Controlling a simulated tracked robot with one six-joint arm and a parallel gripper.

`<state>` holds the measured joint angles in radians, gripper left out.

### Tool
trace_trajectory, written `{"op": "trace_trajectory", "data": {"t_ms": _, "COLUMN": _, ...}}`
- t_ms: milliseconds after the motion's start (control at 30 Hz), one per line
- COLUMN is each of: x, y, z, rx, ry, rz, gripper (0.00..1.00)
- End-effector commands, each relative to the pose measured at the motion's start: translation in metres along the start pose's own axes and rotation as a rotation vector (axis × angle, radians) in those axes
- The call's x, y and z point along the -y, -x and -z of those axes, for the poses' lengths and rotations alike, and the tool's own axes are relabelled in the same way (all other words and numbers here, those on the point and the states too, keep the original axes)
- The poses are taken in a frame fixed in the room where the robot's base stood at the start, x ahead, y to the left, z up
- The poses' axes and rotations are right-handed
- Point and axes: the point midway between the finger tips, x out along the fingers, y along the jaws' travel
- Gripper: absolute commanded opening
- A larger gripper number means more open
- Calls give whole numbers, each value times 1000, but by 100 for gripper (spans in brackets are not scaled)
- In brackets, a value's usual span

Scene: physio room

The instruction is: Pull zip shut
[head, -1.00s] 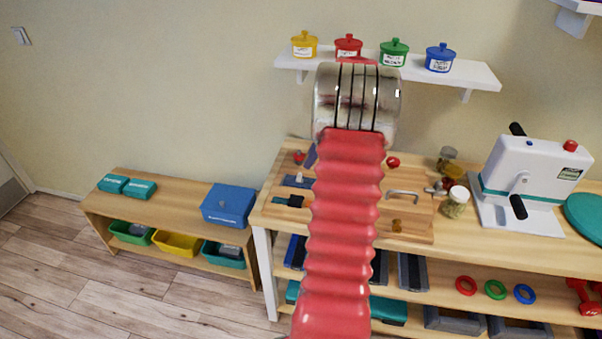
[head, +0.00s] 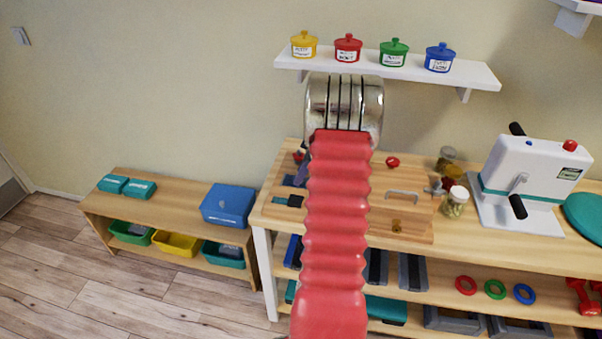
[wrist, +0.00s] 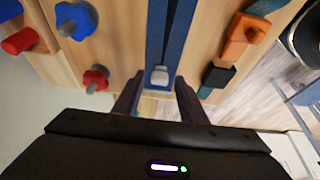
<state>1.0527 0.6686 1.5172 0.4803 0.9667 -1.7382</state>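The zip (wrist: 172,32) is a blue strip with a dark line along its middle, fixed on a wooden board. It runs down the middle of the wrist view. Its pull (wrist: 159,76) is a small pale grey tab near the strip's lower end. My gripper (wrist: 158,90) is open, its two dark fingers on either side of the strip close to the pull. I see no contact with the pull. In the head view the board (head: 415,225) lies on the workbench, and my red arm hides its middle, including most of the zip area.
On the board, red knobs (wrist: 95,80) and a blue knob (wrist: 76,20) stand left of the zip. An orange buckle part (wrist: 245,38) and a black one (wrist: 217,78) lie right. Jars (head: 455,202) and a white machine (head: 530,185) stand right of the board.

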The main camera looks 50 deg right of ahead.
Motion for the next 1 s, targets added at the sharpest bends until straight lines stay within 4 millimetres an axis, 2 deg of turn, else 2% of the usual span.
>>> {"op": "trace_trajectory", "data": {"t_ms": 67, "x": 0, "y": 0, "z": 0, "rx": 0, "ry": 0, "rz": 0, "gripper": 32}}
{"op": "trace_trajectory", "data": {"t_ms": 533, "x": 0, "y": 0, "z": 0, "rx": 0, "ry": 0, "rz": 1, "gripper": 0}}
{"op": "trace_trajectory", "data": {"t_ms": 767, "x": 1, "y": 0, "z": 0, "rx": 0, "ry": 0, "rz": 2, "gripper": 0}}
{"op": "trace_trajectory", "data": {"t_ms": 800, "x": 7, "y": 0, "z": 2, "rx": 0, "ry": 0, "rz": 4, "gripper": 0}}
{"op": "trace_trajectory", "data": {"t_ms": 1000, "x": 3, "y": 0, "z": -1, "rx": -1, "ry": 1, "rz": 7, "gripper": 0}}
